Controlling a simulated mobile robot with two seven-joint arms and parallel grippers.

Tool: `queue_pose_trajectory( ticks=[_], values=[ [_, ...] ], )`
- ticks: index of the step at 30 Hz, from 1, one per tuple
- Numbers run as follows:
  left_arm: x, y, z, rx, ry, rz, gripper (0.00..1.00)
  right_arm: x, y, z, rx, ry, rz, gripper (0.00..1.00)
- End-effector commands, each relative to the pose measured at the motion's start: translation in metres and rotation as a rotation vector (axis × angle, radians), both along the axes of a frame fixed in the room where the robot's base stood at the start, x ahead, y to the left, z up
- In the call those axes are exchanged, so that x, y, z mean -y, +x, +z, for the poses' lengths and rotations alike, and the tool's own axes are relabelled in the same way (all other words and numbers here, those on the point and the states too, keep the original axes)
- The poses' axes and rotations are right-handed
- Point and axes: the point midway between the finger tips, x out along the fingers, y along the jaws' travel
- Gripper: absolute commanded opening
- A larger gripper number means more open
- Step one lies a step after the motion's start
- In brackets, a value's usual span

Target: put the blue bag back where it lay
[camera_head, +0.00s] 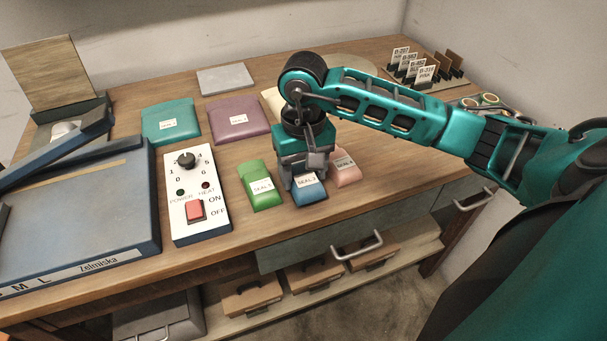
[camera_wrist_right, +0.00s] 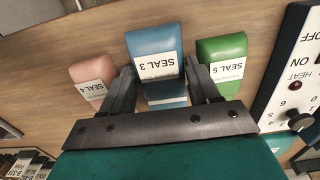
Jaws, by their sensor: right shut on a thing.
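The blue bag (camera_head: 310,195), labelled SEAL 3, is between the fingers of my right gripper (camera_head: 305,176). In the right wrist view the blue bag (camera_wrist_right: 155,48) shows with one finger along each side, and the right gripper (camera_wrist_right: 160,75) is shut on it. The bag sits between the green bag (camera_head: 260,186) on the left and the pink bag (camera_head: 346,169) on the right, at or just above the wooden table. I cannot tell whether its underside touches the table. My left gripper is not in view.
A white control panel (camera_head: 196,205) and a blue sealing machine (camera_head: 75,220) stand to the left. Teal (camera_head: 170,122) and purple (camera_head: 238,118) bags lie behind. A card rack (camera_head: 425,70) is at the back right. Bare table lies right of the pink bag.

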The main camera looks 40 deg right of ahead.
Motion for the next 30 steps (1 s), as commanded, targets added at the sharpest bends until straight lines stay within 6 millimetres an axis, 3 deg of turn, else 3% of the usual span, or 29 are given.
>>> queue_pose_trajectory(
  ticks=[3, 14, 15, 18, 30],
  values=[
    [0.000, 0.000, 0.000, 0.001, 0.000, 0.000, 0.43, 0.000, -0.001, -0.014, -0.002, 0.000, 0.000, 0.25],
    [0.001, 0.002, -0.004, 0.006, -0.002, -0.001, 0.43, 0.000, 0.000, -0.019, 0.001, -0.001, 0.001, 0.25],
    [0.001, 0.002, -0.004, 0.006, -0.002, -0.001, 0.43, 0.000, 0.000, -0.019, 0.001, -0.001, 0.001, 0.62],
    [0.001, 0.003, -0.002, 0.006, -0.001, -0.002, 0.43, 0.000, 0.000, -0.017, 0.001, 0.000, 0.001, 0.71],
    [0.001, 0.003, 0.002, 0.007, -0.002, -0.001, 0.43, 0.000, 0.001, -0.007, 0.004, 0.000, 0.001, 0.71]
  ],
)
